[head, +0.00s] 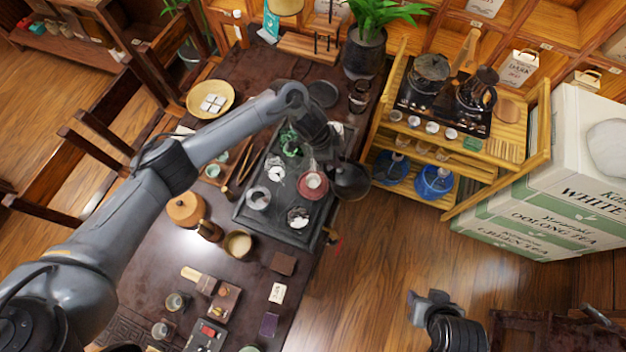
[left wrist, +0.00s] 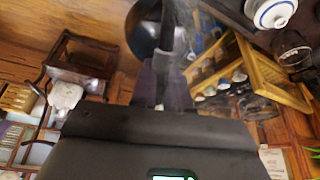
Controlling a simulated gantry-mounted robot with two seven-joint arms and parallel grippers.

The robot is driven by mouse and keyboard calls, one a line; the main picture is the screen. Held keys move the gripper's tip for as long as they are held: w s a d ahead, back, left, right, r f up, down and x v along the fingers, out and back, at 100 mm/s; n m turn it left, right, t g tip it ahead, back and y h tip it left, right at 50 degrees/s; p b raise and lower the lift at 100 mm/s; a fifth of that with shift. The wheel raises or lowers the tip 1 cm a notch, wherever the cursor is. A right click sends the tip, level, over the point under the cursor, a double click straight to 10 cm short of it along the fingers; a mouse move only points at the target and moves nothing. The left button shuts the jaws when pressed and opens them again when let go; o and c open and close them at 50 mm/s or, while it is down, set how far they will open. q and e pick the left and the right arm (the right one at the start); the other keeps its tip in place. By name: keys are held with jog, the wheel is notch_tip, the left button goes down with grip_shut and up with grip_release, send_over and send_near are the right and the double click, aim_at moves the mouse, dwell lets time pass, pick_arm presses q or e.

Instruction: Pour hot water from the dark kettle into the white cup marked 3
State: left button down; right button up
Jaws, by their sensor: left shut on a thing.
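The dark kettle (head: 351,183) hangs past the right edge of the tea tray in the head view. My left gripper (head: 328,158) is shut on its handle. In the left wrist view the handle runs up between the fingers (left wrist: 166,88) to the kettle's dark round body (left wrist: 146,30). Several small white cups (head: 432,127) stand in a row on the front of the bamboo shelf. Their marks are too small to read, so I cannot tell which is 3. My right gripper (head: 430,303) is at the bottom right, away from these things; its jaw opening is unclear.
The dark tea tray (head: 270,226) holds several vessels, including a red-and-white one (head: 313,183). The bamboo shelf (head: 490,146) also carries glass pots (head: 477,95) and blue-based vessels (head: 434,182). White tea boxes (head: 580,170) stand right of it. Open floor lies between table and boxes.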

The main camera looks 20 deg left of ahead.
aim_at(354, 161)
pick_arm(q)
jog(key=shift+w+d+r, duration=0.1)
jog(key=shift+d+r, duration=0.05)
jog(key=shift+r, duration=0.05)
jog(key=shift+w+d+r, duration=0.1)
jog(key=shift+d+r, duration=0.05)
jog(key=shift+d, duration=0.3)
jog(key=shift+w+d+y, duration=0.15)
jog(key=shift+d+y, duration=0.25)
jog(key=shift+d, duration=0.15)
jog(key=shift+w+d+y, duration=0.15)
jog(key=shift+d+y, duration=0.25)
jog(key=shift+d, duration=0.1)
jog(key=shift+w+d+f+g+y+b, duration=0.2)
jog(key=shift+d+f+y+b, duration=0.1)
jog(key=shift+d+b, duration=0.2)
jog(key=shift+w+d+f+g+y+b, duration=0.2)
jog(key=shift+d+y+b, duration=0.15)
jog(key=shift+d, duration=0.25)
jog(key=b, duration=0.1)
jog(key=d+y+b, duration=0.1)
jog(key=b, duration=0.1)
jog(key=shift+w+d+f, duration=0.15)
jog(key=shift+d+f, duration=0.1)
jog(key=shift+d, duration=0.05)
jog(key=shift+d+g+b, duration=0.2)
jog(key=shift+g+b, duration=0.1)
jog(key=shift+b, duration=0.05)
jog(key=shift+d+y, duration=0.1)
jog(key=shift+y, duration=0.15)
